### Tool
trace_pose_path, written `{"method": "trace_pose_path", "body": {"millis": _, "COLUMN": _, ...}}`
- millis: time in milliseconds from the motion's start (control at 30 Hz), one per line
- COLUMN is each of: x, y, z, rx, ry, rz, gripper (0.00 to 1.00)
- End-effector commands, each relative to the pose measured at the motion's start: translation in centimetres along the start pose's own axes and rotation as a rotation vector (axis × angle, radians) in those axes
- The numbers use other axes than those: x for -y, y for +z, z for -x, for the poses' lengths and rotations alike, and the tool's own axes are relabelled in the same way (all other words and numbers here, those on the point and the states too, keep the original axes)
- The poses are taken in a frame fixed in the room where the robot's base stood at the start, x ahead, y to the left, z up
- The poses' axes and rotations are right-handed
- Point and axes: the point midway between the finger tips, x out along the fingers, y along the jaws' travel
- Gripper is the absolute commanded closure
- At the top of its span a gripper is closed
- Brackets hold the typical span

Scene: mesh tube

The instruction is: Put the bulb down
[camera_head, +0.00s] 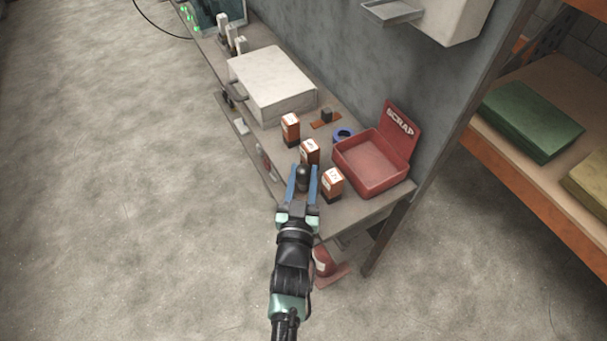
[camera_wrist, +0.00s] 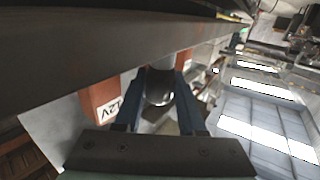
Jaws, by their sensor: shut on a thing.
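The bulb (camera_head: 302,177) is a dark, rounded thing between the two blue fingers of my gripper (camera_head: 303,183), at the front edge of the bench. In the wrist view the bulb (camera_wrist: 159,88) shows as a dark, glossy cylinder between the fingers of my gripper (camera_wrist: 160,100). The gripper is shut on it. Orange and white boxes stand close by: one (camera_head: 332,184) just right of the fingers and one (camera_head: 309,152) just behind the bulb. I cannot tell whether the bulb touches the bench.
A red SCRAP bin (camera_head: 344,167) stands at the bench's right end, with a blue ring (camera_head: 343,134) behind the boxes. Another orange box (camera_head: 290,130) and a white case (camera_head: 272,84) stand farther left.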

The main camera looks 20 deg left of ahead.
Motion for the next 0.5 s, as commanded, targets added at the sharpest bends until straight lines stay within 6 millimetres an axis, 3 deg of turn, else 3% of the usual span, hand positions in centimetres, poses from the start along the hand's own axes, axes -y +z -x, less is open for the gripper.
{"method": "trace_pose_path", "body": {"millis": 67, "x": 0.0, "y": 0.44, "z": 0.01, "rx": 0.0, "ry": 0.0, "rz": 0.0, "gripper": 1.0}}
{"method": "trace_pose_path", "body": {"millis": 100, "x": 0.0, "y": 0.27, "z": 0.01, "rx": 0.0, "ry": 0.0, "rz": 0.0, "gripper": 0.54}}
{"method": "trace_pose_path", "body": {"millis": 133, "x": 0.0, "y": 0.26, "z": 0.02, "rx": 0.001, "ry": 0.0, "rz": 0.0, "gripper": 0.48}}
{"method": "trace_pose_path", "body": {"millis": 500, "x": 0.0, "y": -0.13, "z": 0.02, "rx": 0.001, "ry": 0.0, "rz": 0.0, "gripper": 0.48}}
